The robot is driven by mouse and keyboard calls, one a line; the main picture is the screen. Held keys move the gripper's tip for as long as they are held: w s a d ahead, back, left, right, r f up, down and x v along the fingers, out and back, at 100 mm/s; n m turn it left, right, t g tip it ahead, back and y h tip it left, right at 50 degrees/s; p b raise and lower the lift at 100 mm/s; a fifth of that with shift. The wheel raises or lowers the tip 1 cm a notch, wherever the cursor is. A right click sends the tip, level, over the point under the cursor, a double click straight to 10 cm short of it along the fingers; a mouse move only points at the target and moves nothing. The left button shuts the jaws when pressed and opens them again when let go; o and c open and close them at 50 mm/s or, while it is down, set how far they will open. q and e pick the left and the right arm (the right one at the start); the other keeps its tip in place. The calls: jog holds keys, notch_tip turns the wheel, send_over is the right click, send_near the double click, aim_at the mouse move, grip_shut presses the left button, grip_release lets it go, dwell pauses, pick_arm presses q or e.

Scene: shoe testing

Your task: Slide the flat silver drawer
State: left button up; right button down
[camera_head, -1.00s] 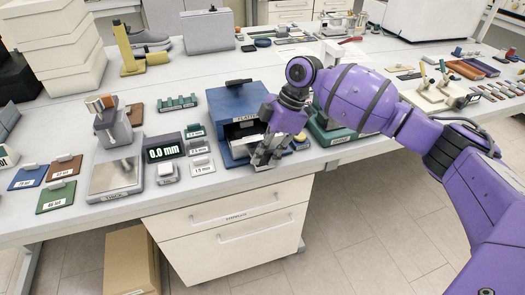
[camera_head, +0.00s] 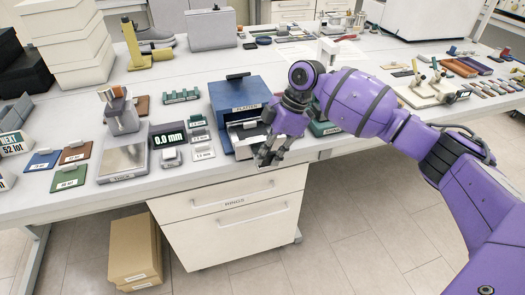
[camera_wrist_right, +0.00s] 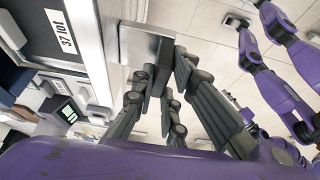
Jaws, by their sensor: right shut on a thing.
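The flat silver drawer (camera_head: 246,131) is at the low opening in the front of a blue box (camera_head: 240,98) marked PLATEN. My right gripper (camera_head: 268,157) is at the drawer's front, close to the table's front edge, and hides part of it. In the right wrist view, the right gripper (camera_wrist_right: 151,88) has its fingers closed around a dark grip piece at the end of a silver plate (camera_wrist_right: 140,42), which appears to be the drawer. My left gripper cannot be made out in either view.
A scale (camera_head: 122,163) and a display reading 0.0 mm (camera_head: 168,138) stand left of the box. Coloured plates, including a green one (camera_head: 70,177), lie farther left. Below the table is a white drawer cabinet (camera_head: 235,235).

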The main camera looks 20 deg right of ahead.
jog(key=c, duration=2.1)
grip_release()
jog(key=shift+s+f, duration=0.1)
jog(key=shift+s, duration=0.1)
jog(key=o, duration=0.3)
jog(key=shift+s, duration=0.15)
jog(key=shift+o, duration=0.2)
jog(key=shift+w+d+r, duration=0.15)
jog(key=shift+w+r, duration=0.05)
jog(key=shift+r, duration=0.2)
jog(key=v, duration=1.1)
jog(key=shift+r, duration=0.15)
jog(key=shift+s+d, duration=0.1)
jog(key=shift+s, duration=0.05)
